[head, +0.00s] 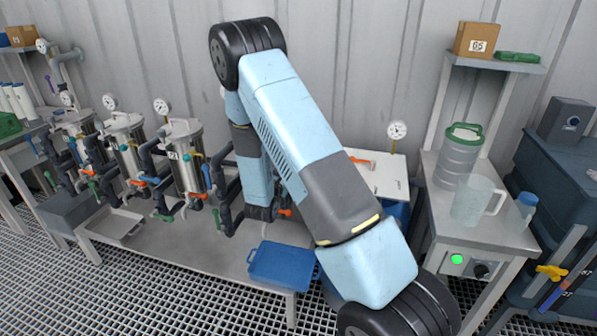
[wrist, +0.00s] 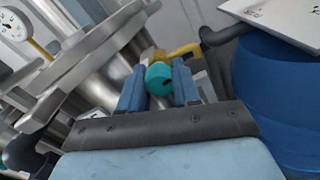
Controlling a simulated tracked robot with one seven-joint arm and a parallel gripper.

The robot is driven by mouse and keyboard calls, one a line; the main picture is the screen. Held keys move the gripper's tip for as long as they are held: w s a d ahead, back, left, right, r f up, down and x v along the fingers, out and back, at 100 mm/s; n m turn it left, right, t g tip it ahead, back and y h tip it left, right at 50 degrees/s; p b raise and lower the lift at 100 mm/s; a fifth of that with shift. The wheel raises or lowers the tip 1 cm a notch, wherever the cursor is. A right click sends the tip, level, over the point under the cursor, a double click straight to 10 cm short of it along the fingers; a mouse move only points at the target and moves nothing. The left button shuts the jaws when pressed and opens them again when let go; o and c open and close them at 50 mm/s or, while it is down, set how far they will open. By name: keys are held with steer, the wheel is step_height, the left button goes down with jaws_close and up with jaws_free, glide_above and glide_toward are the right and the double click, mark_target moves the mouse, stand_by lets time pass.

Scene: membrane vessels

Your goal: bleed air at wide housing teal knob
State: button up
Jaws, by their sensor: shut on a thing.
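The teal knob (wrist: 158,78) shows in the wrist view, on a small yellow fitting (wrist: 182,51) beside a steel housing (wrist: 85,75) with a wide flange. My gripper (wrist: 159,84) has one blue finger on each side of the knob and is shut on it. A dial gauge (wrist: 14,26) stands at the upper left of the wrist view. In the head view my arm covers the middle, and I cannot make out the fingertips or the held knob. A steel housing (head: 186,160) stands to the left of my arm there.
More steel housings (head: 127,143) with valves and pipes line the bench at left. A blue tray (head: 282,264) lies at the bench front. A blue barrel (wrist: 270,80) is close right of my gripper. A jug (head: 470,203) stands on the right bench.

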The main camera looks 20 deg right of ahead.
steer(key=n, duration=1)
stand_by(0.3)
stand_by(0.6)
steer(key=m, duration=1.3)
stand_by(0.4)
steer(key=o, duration=1)
